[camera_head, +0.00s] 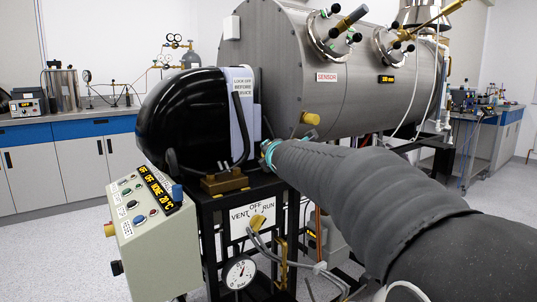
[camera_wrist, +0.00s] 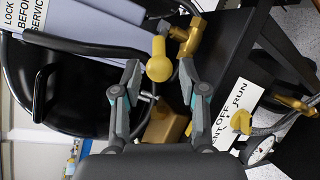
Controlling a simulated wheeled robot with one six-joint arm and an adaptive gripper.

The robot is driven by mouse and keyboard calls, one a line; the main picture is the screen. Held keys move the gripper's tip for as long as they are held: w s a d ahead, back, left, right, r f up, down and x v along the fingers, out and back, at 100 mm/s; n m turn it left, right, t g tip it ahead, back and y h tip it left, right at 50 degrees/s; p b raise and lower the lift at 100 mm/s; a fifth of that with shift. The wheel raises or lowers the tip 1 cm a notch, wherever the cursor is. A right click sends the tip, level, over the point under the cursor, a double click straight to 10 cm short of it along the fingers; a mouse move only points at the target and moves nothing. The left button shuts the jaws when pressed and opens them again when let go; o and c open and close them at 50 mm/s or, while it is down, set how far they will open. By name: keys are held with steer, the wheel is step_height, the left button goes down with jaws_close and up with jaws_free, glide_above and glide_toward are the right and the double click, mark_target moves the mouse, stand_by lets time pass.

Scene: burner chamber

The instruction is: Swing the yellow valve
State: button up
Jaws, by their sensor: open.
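In the wrist view a rounded yellow handle (camera_wrist: 159,62) shows between the fingertips of my gripper (camera_wrist: 160,72), close to a brass fitting (camera_wrist: 187,36). My gripper is open, with one finger on each side of the handle in the picture; I cannot tell whether they touch it. A second yellow handle (camera_wrist: 241,121) sits on the white VENT/OFF/RUN plate (camera_wrist: 225,135), to the right of the fingers. That handle (camera_head: 257,222) also shows on its plate in the head view. There my gripper (camera_head: 267,150) is mostly hidden by my arm.
A black dome-ended unit (camera_head: 180,115) stands beside the large steel chamber (camera_head: 285,75). A control box (camera_head: 148,225) is at the lower left. A pressure gauge (camera_head: 239,272) and cables hang below the plate. A black pipe (camera_wrist: 85,45) runs close to my left finger.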

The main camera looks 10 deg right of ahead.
steer(key=v, duration=0.6)
steer(key=shift+s, duration=0.2)
